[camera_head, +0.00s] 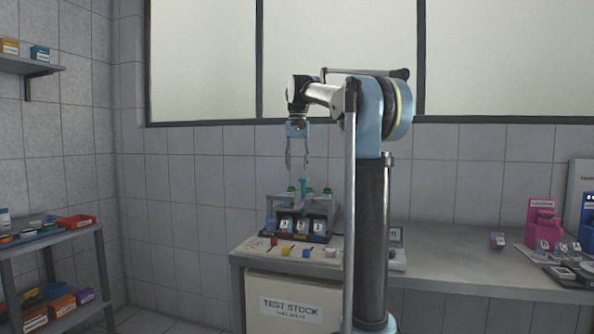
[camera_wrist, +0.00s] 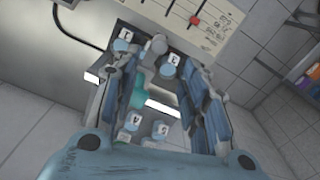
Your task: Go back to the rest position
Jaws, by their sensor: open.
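My gripper (camera_head: 297,150) hangs pointing down from my arm in the head view, above the osmosis rack (camera_head: 335,213). Its two fingers are apart with a visible gap, and nothing is held. In the wrist view the open fingers of my gripper (camera_wrist: 160,95) frame part of the rack below. A teal-green upright piece (camera_head: 303,187) stands at the rack under the fingertips; it also shows between the fingers in the wrist view (camera_wrist: 138,92). Numbered labels (camera_head: 302,226) line the rack's front.
The rack stands on the left end of a grey counter (camera_head: 450,262), above a "TEST STOCK" box (camera_head: 290,306). A pink device (camera_head: 541,230) and small items stand at the right. A shelf unit (camera_head: 50,245) is at the left. The counter's middle is mostly clear.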

